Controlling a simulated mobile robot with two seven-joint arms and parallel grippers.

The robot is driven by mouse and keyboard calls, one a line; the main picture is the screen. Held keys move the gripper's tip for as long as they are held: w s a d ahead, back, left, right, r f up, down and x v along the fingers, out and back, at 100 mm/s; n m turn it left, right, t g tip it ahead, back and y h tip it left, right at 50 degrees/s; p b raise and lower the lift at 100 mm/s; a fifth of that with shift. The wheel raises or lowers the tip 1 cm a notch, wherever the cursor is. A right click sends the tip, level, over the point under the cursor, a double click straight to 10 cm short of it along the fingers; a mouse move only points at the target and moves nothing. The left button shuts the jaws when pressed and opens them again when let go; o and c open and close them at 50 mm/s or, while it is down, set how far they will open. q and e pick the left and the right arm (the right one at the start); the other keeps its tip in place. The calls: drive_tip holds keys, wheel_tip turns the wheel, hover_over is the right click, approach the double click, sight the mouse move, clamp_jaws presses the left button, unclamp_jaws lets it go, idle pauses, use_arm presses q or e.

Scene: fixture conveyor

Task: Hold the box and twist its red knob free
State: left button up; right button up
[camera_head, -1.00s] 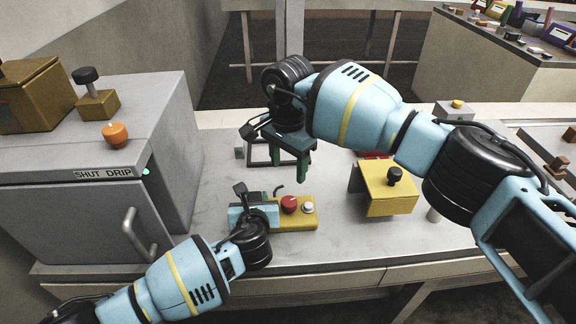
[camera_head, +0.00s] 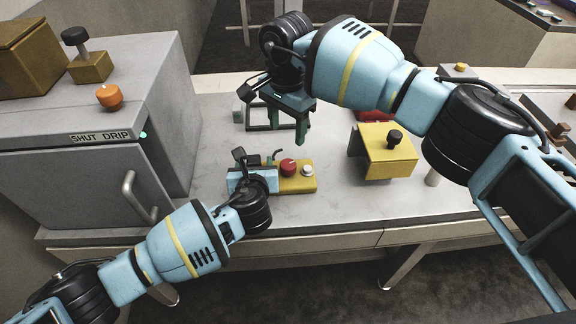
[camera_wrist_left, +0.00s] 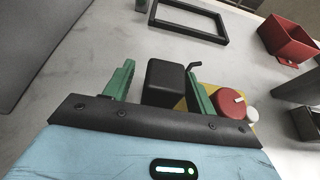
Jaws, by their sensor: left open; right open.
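The yellow box (camera_head: 298,186) lies on the grey bench, with a red knob (camera_head: 288,167) and a white button (camera_head: 308,171) on top. In the left wrist view, the red knob (camera_wrist_left: 230,102) is right of the fingers. My left gripper (camera_wrist_left: 160,82) is open, its green fingers on either side of a black block (camera_wrist_left: 165,84) at the box's left end. I cannot tell whether they touch it. In the head view, my left gripper's body hides that end. My right gripper (camera_head: 278,122) is open and empty, pointing down above the bench behind the box.
A grey cabinet (camera_head: 75,165) labelled SHUT DRIP stands at left. A yellow bracket with a black knob (camera_head: 388,160) stands to the right of the box, with a red bin (camera_head: 372,116) behind it. A dark frame (camera_wrist_left: 190,20) lies beyond the box. Bare bench lies in front.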

use_arm(q)
drive_tip(key=v, duration=1.1)
drive_tip(key=shift+s, duration=0.1)
drive_tip(key=shift+f, duration=0.1)
